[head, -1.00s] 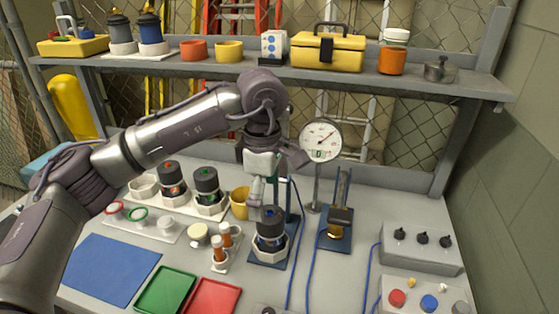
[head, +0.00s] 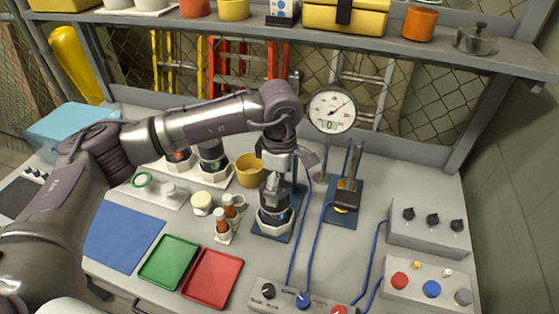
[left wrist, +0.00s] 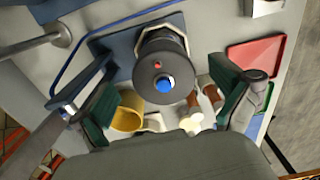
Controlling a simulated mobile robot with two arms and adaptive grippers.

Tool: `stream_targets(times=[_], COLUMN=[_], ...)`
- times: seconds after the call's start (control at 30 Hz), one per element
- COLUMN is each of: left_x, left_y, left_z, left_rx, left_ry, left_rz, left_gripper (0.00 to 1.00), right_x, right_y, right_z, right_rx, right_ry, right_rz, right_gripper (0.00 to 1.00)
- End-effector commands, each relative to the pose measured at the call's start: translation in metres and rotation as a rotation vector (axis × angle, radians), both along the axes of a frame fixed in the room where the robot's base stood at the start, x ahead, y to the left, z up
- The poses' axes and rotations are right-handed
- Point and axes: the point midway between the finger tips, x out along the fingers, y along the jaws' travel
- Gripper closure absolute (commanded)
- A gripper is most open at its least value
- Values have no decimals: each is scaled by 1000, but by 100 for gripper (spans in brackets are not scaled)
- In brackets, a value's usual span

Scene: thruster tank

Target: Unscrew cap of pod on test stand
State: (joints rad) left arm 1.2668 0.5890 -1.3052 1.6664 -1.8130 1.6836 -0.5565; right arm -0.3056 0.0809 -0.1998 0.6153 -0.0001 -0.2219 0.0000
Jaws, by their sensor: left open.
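The pod (head: 275,213) stands upright in a pale collar on the blue test stand (head: 262,232), near the middle of the bench. In the left wrist view, the left gripper (left wrist: 165,95) is open, with one finger on each side of the cap and visible gaps between. My right gripper is not in view.
A dial gauge (head: 332,110) stands behind to the right, and a yellow cup (head: 250,170) is close behind the pod. Small orange-brown bottles (head: 222,221) stand left of it. Blue cables run to its right. Green (head: 169,262) and red (head: 211,278) trays lie in front.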

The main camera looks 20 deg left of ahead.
Motion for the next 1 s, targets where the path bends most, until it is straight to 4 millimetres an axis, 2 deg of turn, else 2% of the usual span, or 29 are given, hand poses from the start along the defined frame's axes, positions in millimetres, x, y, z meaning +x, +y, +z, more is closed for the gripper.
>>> stream_targets(times=[0.1, 0.23, 0.63, 1.0], left_x=[-1, -1, 0, 0], left_y=[0, 0, 0, 0], left_z=[-16, -30, -37, -37], left_rx=[0, 0, 0, 0], left_ry=[3, 2, -1, -1], left_rz=[-1, -1, -2, -1], left_gripper=[0, 0, 0, 61], right_x=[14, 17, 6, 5], right_y=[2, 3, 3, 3], right_z=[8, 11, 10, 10], right_rx=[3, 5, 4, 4], right_ry=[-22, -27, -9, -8], right_rz=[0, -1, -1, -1], right_gripper=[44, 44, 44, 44])
